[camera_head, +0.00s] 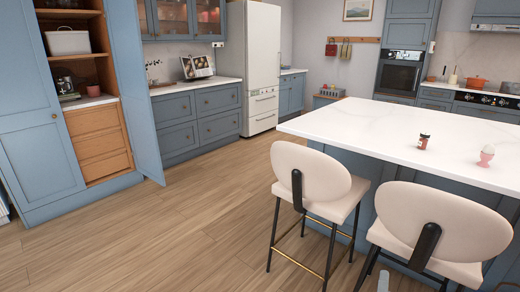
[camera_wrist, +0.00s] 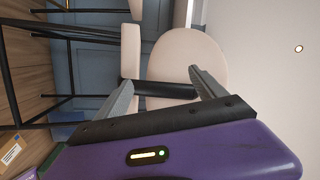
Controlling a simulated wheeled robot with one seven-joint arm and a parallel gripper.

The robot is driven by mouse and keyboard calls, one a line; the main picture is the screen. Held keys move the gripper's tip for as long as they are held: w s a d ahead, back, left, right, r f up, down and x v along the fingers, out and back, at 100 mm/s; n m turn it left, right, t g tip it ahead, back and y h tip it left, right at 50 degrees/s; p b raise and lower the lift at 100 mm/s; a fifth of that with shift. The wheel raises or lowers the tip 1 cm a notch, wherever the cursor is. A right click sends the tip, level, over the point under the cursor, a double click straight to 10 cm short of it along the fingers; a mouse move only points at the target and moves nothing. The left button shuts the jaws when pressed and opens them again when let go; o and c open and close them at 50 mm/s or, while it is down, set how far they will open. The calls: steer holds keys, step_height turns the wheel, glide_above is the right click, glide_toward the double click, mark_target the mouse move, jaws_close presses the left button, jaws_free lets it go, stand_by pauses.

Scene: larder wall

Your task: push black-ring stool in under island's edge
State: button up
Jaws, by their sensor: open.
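The near stool at right (camera_head: 440,222) has a cream seat and rounded back on a black bracket. Its footrest is out of the head view. In the wrist view, turned sideways, this stool (camera_wrist: 205,55) shows black legs and dark bars, seemingly its black ring (camera_wrist: 75,68). My gripper (camera_wrist: 161,77) is open, its two grey fingers on either side of the black back bracket (camera_wrist: 160,90); I cannot tell whether they touch it. In the head view a grey finger piece shows at the bottom edge. The white-topped island (camera_head: 350,122) stands beyond the stool.
A second cream stool (camera_head: 315,178) with a gold footrest stands to the left, close beside. A red jar (camera_head: 423,141) and a pink egg cup (camera_head: 486,155) stand on the island. Wood floor (camera_head: 180,230) is clear at left, beside an open blue larder door (camera_head: 137,90).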

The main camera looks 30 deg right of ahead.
steer(key=s+a+r+n+t+y+p, duration=0.1)
steer(key=s+a+r+n+t+y, duration=0.3)
steer(key=a+n, duration=0.55)
steer(key=s+a+r+n+t+y+p, duration=0.2)
steer(key=s+a+r+n+y, duration=0.35)
steer(key=a, duration=0.65)
steer(key=s+a+r+n+g+y+p, duration=0.2)
steer(key=s+a+r+n+y+p, duration=0.2)
steer(key=s+a+r+n, duration=0.6)
steer(key=shift+s+a+r+g+y, duration=0.3)
steer(key=shift+s+a+r+y, duration=0.65)
steer(key=shift+s+a, duration=1.6)
steer(key=shift+s+d+f, duration=0.1)
steer(key=shift+s+d, duration=0.35)
steer(key=shift+d, duration=0.05)
